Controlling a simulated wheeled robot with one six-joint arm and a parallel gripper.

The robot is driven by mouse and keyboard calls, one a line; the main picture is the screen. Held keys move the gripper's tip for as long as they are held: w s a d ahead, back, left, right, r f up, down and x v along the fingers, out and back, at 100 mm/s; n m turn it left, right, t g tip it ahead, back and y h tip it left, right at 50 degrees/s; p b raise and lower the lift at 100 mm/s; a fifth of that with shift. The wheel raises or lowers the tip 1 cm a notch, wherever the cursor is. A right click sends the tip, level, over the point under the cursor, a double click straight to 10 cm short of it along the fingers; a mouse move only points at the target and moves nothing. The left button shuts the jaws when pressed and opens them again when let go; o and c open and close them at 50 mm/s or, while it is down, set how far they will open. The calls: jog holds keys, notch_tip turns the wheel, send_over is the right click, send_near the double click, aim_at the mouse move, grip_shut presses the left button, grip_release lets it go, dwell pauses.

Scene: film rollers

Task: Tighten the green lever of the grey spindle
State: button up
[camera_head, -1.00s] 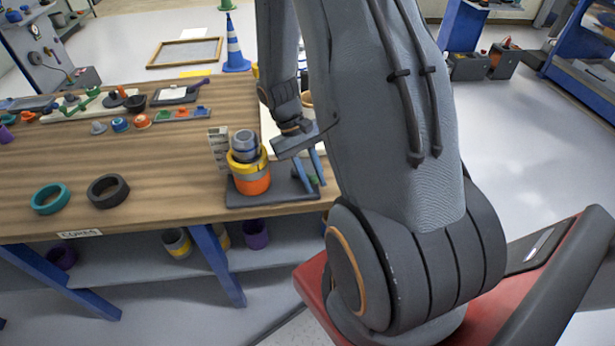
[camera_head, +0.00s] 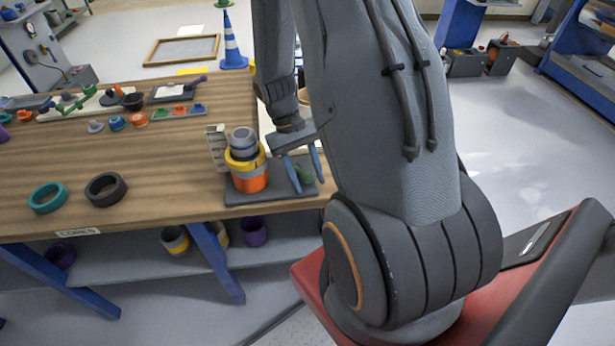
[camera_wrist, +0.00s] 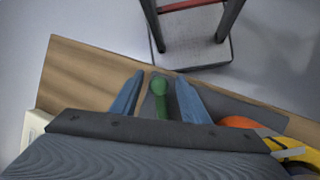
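The green lever (camera_wrist: 160,98) stands between my fingertips in the wrist view, with its round knob towards the top of the picture. In the head view it is a small green piece (camera_head: 304,175) at the right of a dark grey base plate (camera_head: 238,198). A stack of orange, yellow and grey rings (camera_head: 247,160) stands on the same plate, left of the lever. The grey spindle itself is hard to pick out. My gripper (camera_head: 304,173) is open, its blue fingers on either side of the lever, with a gap to each in the wrist view (camera_wrist: 158,97).
The wooden table (camera_head: 150,190) holds a teal ring (camera_head: 47,198) and a black ring (camera_head: 105,188) at the left, with several small parts behind. A white notched piece (camera_head: 217,148) stands behind the stack. Cores lie on the shelf below.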

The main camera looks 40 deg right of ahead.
jog(key=shift+b+v, duration=1.05)
jog(key=shift+v, duration=2.85)
jog(key=s+a+r+n+t, duration=0.1)
jog(key=a+r+n+t, duration=0.1)
jog(key=a, duration=0.5)
jog(key=s+a+r+n+t, duration=0.1)
jog(key=s+a+r+t, duration=0.1)
jog(key=a+r+t, duration=0.2)
jog(key=a, duration=0.3)
jog(key=shift+s+a+r+n+y, duration=0.15)
jog(key=shift+s+n+y, duration=0.15)
jog(key=shift+n, duration=0.1)
